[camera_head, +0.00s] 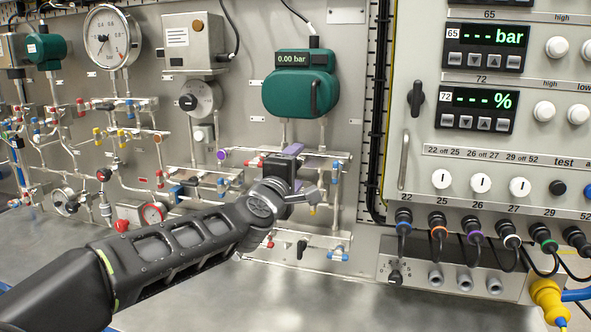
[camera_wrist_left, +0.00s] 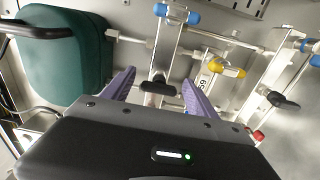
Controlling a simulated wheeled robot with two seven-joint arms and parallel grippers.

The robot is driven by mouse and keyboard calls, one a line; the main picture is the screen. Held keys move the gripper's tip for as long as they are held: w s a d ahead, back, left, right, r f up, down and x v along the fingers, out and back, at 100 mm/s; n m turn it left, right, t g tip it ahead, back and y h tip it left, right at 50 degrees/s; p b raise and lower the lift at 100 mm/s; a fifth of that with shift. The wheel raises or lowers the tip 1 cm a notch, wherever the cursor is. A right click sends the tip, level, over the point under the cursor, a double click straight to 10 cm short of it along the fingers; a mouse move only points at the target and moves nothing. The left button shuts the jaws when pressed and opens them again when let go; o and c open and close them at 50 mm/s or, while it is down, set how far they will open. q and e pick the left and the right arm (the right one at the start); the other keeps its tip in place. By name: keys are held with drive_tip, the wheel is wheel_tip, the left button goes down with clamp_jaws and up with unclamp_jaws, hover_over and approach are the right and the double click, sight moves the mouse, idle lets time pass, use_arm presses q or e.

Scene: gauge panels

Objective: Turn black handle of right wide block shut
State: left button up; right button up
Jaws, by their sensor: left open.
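The right wide block shows at its blue-handled end (camera_head: 335,167) in the head view, below the green gauge; my left gripper covers its middle. In the left wrist view the metal block (camera_wrist_left: 167,50) runs up the picture, with a blue handle (camera_wrist_left: 178,14) at its top. Its small black handle (camera_wrist_left: 157,88) lies crosswise to the block. My left gripper (camera_head: 287,157) is open in front of the block. In the left wrist view its purple fingers (camera_wrist_left: 160,90) stand on either side of the black handle, with gaps to both. I cannot tell the remaining depth. My right gripper is not in view.
The green gauge (camera_head: 300,85) hangs just above. A lower block with another black handle (camera_head: 302,247) and a yellow handle (camera_wrist_left: 226,70) are close by. The control panel (camera_head: 480,150) with cables stands right. The metal table (camera_head: 270,300) is clear in front.

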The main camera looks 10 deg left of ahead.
use_arm(q)
drive_tip(key=s+b, duration=0.1)
drive_tip(key=s, duration=0.6)
drive_tip(key=shift+s+a, duration=0.25)
drive_tip(key=shift+s, duration=0.15)
drive_tip(key=shift+c, duration=0.4)
idle(1.2)
